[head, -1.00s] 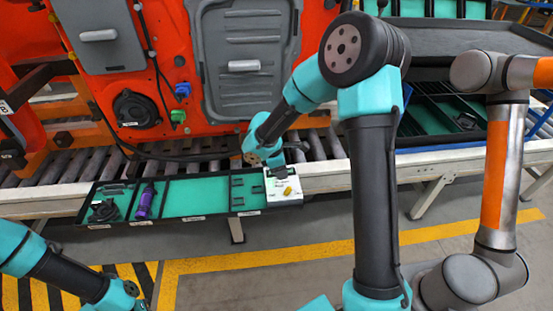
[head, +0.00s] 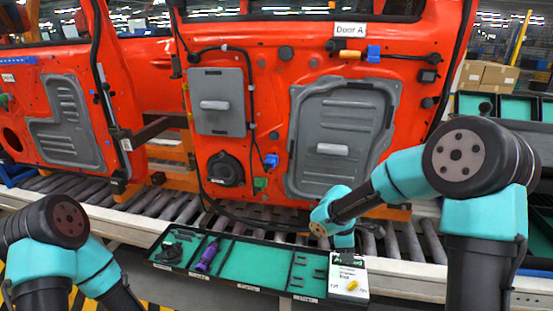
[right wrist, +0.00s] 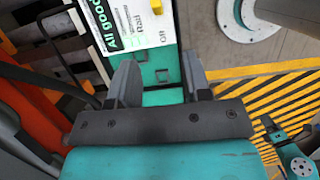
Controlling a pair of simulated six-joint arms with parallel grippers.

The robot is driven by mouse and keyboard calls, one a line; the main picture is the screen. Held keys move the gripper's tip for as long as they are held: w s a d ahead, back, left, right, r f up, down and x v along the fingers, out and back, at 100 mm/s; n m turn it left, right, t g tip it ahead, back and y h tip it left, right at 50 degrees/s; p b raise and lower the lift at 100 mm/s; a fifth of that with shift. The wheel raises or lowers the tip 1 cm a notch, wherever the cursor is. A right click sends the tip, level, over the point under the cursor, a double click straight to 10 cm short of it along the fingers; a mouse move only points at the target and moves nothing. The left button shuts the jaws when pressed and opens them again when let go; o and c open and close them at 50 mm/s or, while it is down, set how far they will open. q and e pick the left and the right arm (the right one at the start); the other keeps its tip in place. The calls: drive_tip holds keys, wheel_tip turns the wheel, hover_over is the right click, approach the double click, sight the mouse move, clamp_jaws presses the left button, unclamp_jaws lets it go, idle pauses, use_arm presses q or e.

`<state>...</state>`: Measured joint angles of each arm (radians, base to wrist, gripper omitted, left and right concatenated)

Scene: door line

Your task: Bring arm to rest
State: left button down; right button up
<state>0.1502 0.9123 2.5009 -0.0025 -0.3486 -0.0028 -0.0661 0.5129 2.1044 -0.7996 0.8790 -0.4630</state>
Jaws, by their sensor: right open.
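My right gripper (head: 345,255) hangs above the right end of the parts tray, over the white and green status box (head: 352,272). In the right wrist view its two jaws (right wrist: 160,78) stand apart with nothing between them. The box's "All good" face (right wrist: 140,22) lies just beyond them there. A yellow knob (head: 352,286) sits on the box. My left arm comes in at the lower left of the head view; its gripper is out of frame.
The tray (head: 230,284) holds a purple tool (head: 207,255) and a black part (head: 168,254). Behind it run conveyor rollers (head: 160,206) and an orange door (head: 270,90) labelled "Door A", with grey panels and a black speaker (head: 225,168). Boxes (head: 487,76) stand at the back right.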

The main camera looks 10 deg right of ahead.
drive_tip(key=s+a+f+m+t+y, duration=0.1)
drive_tip(key=s+a+f+m+y, duration=0.2)
drive_tip(key=s+f+m, duration=0.4)
drive_tip(key=s+a+f+m+t+y, duration=0.1)
drive_tip(key=s+a+f+m+y, duration=0.2)
drive_tip(key=f, duration=1.4)
drive_tip(key=s+a+m, duration=0.2)
drive_tip(key=s+m, duration=0.3)
drive_tip(key=s, duration=0.3)
drive_tip(key=shift+f+y, duration=0.25)
drive_tip(key=shift+y, duration=0.15)
